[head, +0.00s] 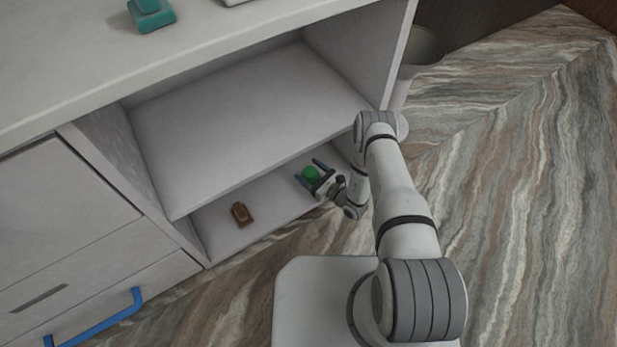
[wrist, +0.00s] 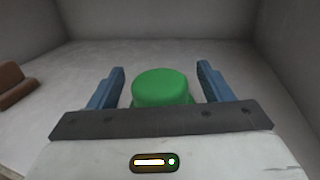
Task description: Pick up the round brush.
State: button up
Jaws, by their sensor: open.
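A round green object, which looks like the round brush (head: 311,174), is on the lower shelf of the counter. In the wrist view the green round brush (wrist: 161,87) sits between the two blue fingers, with a gap on each side. Its lower part is hidden behind the dark front bar of my gripper. My gripper (head: 314,172) is open and reaches into the lower shelf around the brush. It also shows in the wrist view (wrist: 160,84), fingers apart and not visibly touching the brush.
A brown block-like object (head: 241,213) lies on the lower shelf to the left; it also shows at the left of the wrist view (wrist: 14,84). The upper shelf board (head: 250,125) overhangs. A teal object (head: 152,14) stands on the counter top. A pale bin (head: 424,48) stands beside the counter.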

jog(key=shift+x, duration=0.8)
jog(key=shift+c, duration=0.3)
jog(key=c, duration=1)
